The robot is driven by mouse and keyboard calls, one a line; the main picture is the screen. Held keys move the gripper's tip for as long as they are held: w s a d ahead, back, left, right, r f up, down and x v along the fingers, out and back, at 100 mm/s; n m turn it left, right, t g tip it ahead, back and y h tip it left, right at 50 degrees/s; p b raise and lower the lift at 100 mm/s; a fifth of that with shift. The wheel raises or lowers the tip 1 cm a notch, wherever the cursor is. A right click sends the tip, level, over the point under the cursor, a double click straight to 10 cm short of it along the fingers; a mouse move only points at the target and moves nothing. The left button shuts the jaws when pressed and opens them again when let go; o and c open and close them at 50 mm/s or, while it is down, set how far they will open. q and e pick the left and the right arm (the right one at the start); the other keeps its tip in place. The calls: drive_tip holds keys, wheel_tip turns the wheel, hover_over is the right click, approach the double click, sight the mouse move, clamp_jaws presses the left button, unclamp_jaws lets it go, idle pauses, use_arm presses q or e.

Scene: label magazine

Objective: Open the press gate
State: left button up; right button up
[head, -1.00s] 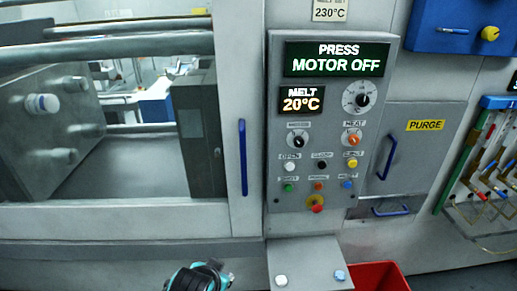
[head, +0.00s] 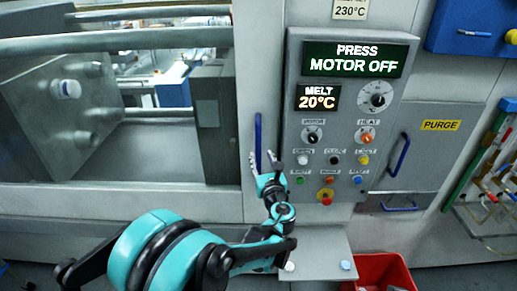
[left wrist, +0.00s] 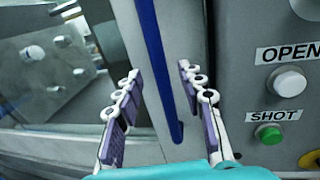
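The press gate is the windowed door (head: 120,205) at the left, with a blue vertical bar handle (head: 258,140) near its right edge. The gate is shut against the panel column, and metal machine parts show through its window. My left gripper (head: 262,160) is open at the lower part of the handle. In the left wrist view, the blue handle (left wrist: 160,65) runs between the two spread fingers (left wrist: 158,105), apart from both pads. Whether the fingertips reach past the bar, I cannot tell. My right gripper is not in view.
The control panel (head: 293,100) right of the handle reads MOTOR OFF and melt 20°C. Its OPEN button (left wrist: 290,82) and SHOT button (left wrist: 268,135) are close to my right finger. A small shelf (head: 320,255) and a red bin (head: 380,270) are below. A PURGE door (head: 430,150) is farther right.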

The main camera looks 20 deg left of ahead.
sight(259, 150)
use_arm(q)
drive_tip(key=x, duration=0.5)
drive_tip(key=shift+w+a, duration=0.25)
drive_tip(key=shift+w, duration=0.1)
clamp_jaws()
